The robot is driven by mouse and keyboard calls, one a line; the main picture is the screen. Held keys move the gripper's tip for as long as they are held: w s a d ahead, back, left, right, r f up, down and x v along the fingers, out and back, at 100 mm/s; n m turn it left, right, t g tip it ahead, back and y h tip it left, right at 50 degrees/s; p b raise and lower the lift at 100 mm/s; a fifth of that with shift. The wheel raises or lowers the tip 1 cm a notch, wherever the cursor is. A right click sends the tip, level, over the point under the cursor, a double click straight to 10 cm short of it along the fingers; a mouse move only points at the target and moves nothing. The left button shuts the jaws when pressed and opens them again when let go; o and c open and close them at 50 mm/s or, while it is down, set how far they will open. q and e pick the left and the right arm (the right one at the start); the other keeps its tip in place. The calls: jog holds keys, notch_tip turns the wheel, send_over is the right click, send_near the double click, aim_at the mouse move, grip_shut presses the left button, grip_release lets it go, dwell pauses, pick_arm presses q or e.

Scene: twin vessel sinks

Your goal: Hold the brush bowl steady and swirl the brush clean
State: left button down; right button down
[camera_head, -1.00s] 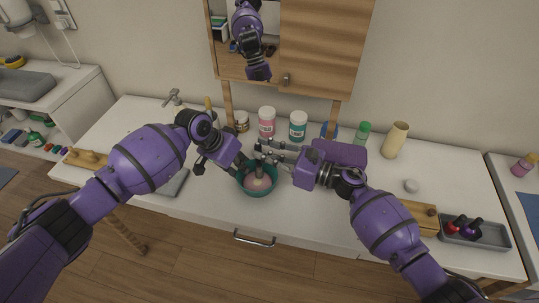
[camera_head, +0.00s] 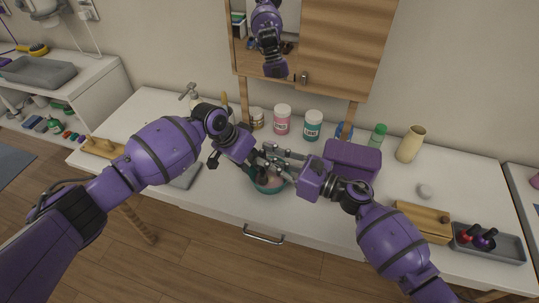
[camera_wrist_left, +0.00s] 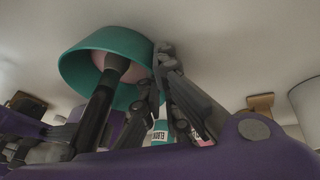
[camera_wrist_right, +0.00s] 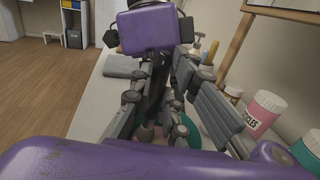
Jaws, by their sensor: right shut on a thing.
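The teal brush bowl (camera_head: 266,191) with pink inside stands near the counter's front edge, partly hidden by my grippers. In the left wrist view the bowl (camera_wrist_left: 80,72) appears upside down. The dark-handled brush (camera_wrist_left: 97,110) stands in it, its head at the pink inside. My left gripper (camera_head: 250,168) is at the bowl's left side; its fingertips (camera_wrist_left: 163,52) are at the rim, and whether they pinch it is unclear. My right gripper (camera_head: 268,156) is above the bowl, shut on the brush handle, which also shows between its fingers in the right wrist view (camera_wrist_right: 156,90).
Pink-labelled (camera_head: 282,120) and teal-labelled (camera_head: 312,125) jars stand behind the bowl. A purple box (camera_head: 352,160) is close behind my right wrist. A wooden box (camera_head: 422,222) and a grey tray (camera_head: 490,245) with bottles lie right. A grey cloth (camera_head: 187,175) is left of the bowl.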

jog(key=w+d, duration=0.1)
jog(key=d, duration=0.1)
jog(key=w+d, duration=0.1)
jog(key=d, duration=0.1)
jog(key=shift+w, duration=0.15)
dwell(3.5)
